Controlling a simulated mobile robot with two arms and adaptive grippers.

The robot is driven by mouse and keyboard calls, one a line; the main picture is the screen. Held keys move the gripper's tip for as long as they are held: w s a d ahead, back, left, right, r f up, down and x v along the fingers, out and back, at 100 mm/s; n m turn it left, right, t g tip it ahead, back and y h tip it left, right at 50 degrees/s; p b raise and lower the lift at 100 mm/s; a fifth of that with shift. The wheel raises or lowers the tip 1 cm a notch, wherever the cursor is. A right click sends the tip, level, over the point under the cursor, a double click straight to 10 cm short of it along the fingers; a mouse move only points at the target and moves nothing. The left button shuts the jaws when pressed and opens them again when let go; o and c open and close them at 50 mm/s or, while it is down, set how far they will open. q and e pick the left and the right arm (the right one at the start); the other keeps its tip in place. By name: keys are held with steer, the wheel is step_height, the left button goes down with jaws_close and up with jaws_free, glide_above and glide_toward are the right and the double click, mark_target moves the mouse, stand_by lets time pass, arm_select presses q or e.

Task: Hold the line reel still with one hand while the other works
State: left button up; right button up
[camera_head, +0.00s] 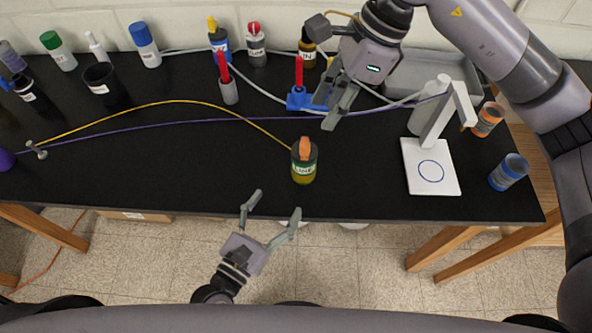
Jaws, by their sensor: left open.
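The line reel (304,165) stands upright on the black bench top near the front edge. It has a green label, a yellowish lower part and an orange piece on top. A yellow line (180,101) runs from it to the left. My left gripper (271,200) is open and empty, in front of the bench edge and apart from the reel. My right gripper (325,112) is over the bench behind the reel, beside a blue fixture (299,99) with a red rod; whether its fingers touch that fixture is unclear.
A purple line (190,128) crosses the bench to a white stand (443,110). A white pad with a blue ring (431,174) lies at right, near orange (488,118) and blue (508,171) containers. Several bottles line the back, with a grey tray (440,67). Bench left of the reel is mostly clear.

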mark_target(304, 164)
arm_select(q)
steer(key=x, duration=1.3)
steer(key=shift+w, duration=0.15)
steer(key=shift+c, duration=0.3)
steer(key=c, duration=1.3)
